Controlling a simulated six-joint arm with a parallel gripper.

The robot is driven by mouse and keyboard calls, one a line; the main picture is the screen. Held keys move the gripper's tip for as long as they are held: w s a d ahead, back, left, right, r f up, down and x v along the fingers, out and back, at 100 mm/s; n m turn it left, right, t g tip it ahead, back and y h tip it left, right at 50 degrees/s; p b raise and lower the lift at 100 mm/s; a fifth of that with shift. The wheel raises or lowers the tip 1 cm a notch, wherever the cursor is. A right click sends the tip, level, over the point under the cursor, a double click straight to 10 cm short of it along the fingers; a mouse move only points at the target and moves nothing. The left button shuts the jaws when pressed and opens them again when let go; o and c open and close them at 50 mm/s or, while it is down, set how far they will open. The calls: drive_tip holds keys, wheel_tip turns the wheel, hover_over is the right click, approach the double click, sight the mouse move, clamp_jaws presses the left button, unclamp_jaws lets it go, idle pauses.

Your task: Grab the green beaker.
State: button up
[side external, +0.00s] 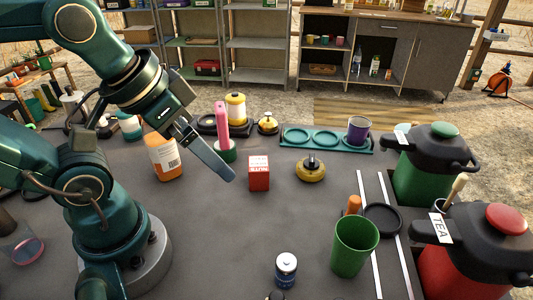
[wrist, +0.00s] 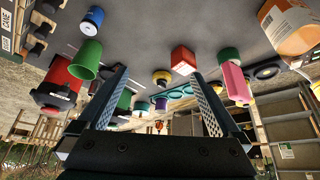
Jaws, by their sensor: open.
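The green beaker (side external: 354,246) stands upright, open end up, at the front right of the dark grey tabletop (side external: 215,250). In the wrist view, which looks upside down, the green beaker (wrist: 86,60) is to the left of my fingers. My gripper (side external: 230,177) is above the table, well left of and behind the beaker. In the wrist view my gripper (wrist: 158,74) has its two fingers wide apart with nothing between them. The beaker is fully clear of the fingers. In the side view one finger hides the other.
A red box (side external: 259,174) and a yellow-black round item (side external: 311,168) stand between gripper and beaker. A blue can (side external: 286,269) is left of the beaker; an orange cylinder (side external: 353,205) and black ring (side external: 382,218) are behind it. Red (side external: 475,255) and green (side external: 428,170) jugs stand right.

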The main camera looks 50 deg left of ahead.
drive_tip(key=w+a+r+t+y, duration=0.4)
drive_tip(key=w+r, duration=0.4)
drive_tip(key=w, duration=0.4)
drive_tip(key=w+d+r+m+t+h, duration=0.2)
drive_tip(key=w+r+t+h, duration=0.1)
drive_tip(key=w+t, duration=0.15)
drive_tip(key=m+g+h, duration=0.9)
drive_tip(key=m+h, duration=0.2)
drive_tip(key=h, duration=0.2)
hover_over(343, 233)
drive_tip(key=s, duration=0.2)
wheel_tip(343, 233, down, 8)
drive_tip(key=shift+t, duration=0.25)
drive_tip(key=f, duration=1.4)
drive_tip(key=shift+w+d+f, duration=0.25)
drive_tip(key=shift+d, duration=0.15)
drive_tip(key=shift+w+d+f, duration=0.15)
drive_tip(key=shift+d+f, duration=0.1)
drive_tip(key=shift+d, duration=0.05)
drive_tip(key=shift+x, duration=2.2)
drive_tip(key=shift+r, duration=0.1)
